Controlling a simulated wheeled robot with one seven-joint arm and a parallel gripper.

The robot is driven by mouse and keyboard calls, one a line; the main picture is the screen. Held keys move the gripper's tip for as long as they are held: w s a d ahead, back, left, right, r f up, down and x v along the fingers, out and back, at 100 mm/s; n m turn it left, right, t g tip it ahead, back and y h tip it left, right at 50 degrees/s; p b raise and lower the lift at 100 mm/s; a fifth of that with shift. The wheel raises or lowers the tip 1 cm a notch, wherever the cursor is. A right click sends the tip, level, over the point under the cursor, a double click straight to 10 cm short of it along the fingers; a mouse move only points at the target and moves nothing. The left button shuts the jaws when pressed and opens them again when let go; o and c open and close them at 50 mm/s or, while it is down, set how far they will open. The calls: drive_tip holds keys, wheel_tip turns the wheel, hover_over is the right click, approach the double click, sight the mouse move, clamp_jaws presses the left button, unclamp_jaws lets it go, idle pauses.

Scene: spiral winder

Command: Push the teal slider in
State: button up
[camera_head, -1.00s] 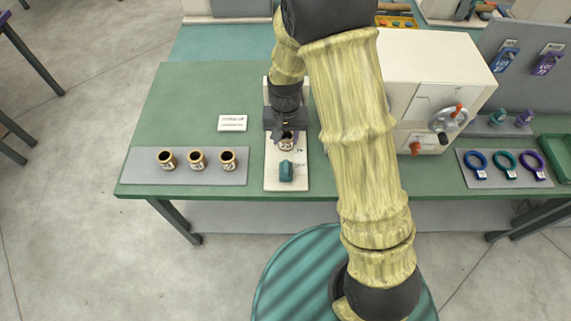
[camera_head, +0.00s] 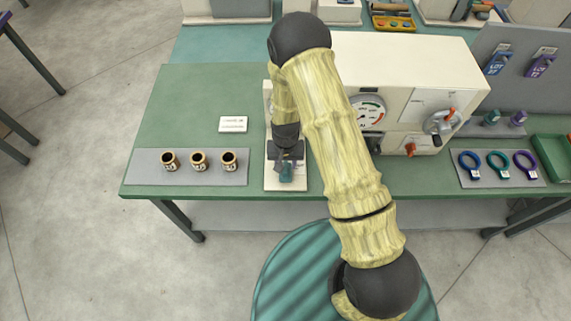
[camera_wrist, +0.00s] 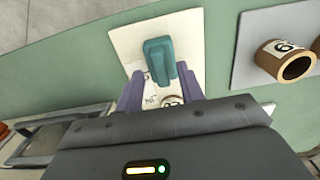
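The teal slider (camera_head: 286,172) stands on the front part of a white base plate (camera_head: 272,183). In the wrist view the teal slider (camera_wrist: 158,58) lies at my fingertips, its near end between them. My gripper (camera_head: 287,161) is over the plate, pointing down. In the wrist view my gripper (camera_wrist: 161,72) has its two purple fingers apart, one on each side of the slider's near end. I cannot tell whether either finger touches it. A small numbered brass part (camera_wrist: 172,101) shows partly between the fingers; my gripper hides it in the head view.
Several brass cups (camera_head: 199,161) stand in a row on a grey mat (camera_head: 150,176) at left. A white machine (camera_head: 430,60) with a dial and handles stands at right, close to my arm. Coloured rings (camera_head: 498,165) lie farther right. A white label card (camera_head: 233,124) lies behind the cups.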

drive_tip(key=shift+f+p, duration=0.3)
drive_tip(key=shift+f, duration=0.9)
drive_tip(key=shift+c, duration=0.2)
